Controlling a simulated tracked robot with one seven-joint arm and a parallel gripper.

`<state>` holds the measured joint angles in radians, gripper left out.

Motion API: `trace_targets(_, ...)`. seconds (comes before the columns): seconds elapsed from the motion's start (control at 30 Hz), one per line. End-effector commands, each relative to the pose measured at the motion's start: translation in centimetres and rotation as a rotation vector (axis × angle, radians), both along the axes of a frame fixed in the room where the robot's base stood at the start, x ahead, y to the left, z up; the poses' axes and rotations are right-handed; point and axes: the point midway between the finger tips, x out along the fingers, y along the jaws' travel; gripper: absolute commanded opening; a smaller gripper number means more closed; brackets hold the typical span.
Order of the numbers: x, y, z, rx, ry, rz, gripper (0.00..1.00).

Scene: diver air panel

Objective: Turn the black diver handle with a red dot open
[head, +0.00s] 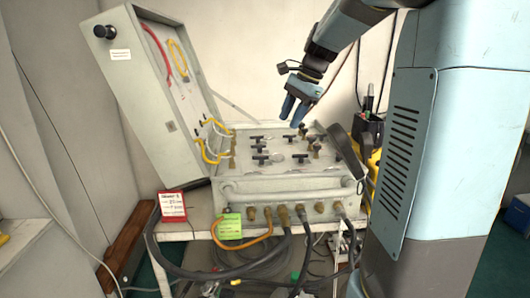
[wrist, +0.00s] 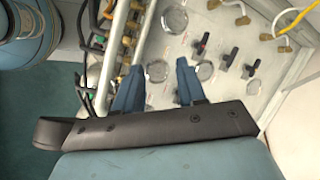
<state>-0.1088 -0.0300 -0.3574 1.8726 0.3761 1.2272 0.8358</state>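The open grey case of the diver air panel (head: 262,186) stands on a table, with several black handles on its top face. The wrist view shows black handles on the pale panel; one handle (wrist: 201,43) has a small reddish mark, but I cannot make out clearly whether it is the red dot. Two more black handles, one here (wrist: 230,57) and one here (wrist: 252,69), stand beside it. My gripper (head: 291,120) is above the back right of the panel, pointing down. In the wrist view my gripper (wrist: 160,68) has its fingers apart with nothing between them.
The raised lid (head: 140,90) stands at left with yellow hoses (head: 212,150). Brass fittings and black hoses (head: 285,255) line the front edge. Black items (head: 368,125) stand behind at right.

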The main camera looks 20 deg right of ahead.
Motion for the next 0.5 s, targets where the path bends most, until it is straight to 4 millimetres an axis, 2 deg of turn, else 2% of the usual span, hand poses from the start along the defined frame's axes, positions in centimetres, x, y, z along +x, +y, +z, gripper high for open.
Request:
trace_targets(0.03,1.5,-0.3,-0.4,0.014,0.029,-0.044,0.40)
trace_targets(0.3,8.4,-1.5,-2.0,0.085,0.173,-0.295,0.40)
trace_targets(0.5,12.2,-2.0,-3.4,0.111,0.253,-0.434,0.40)
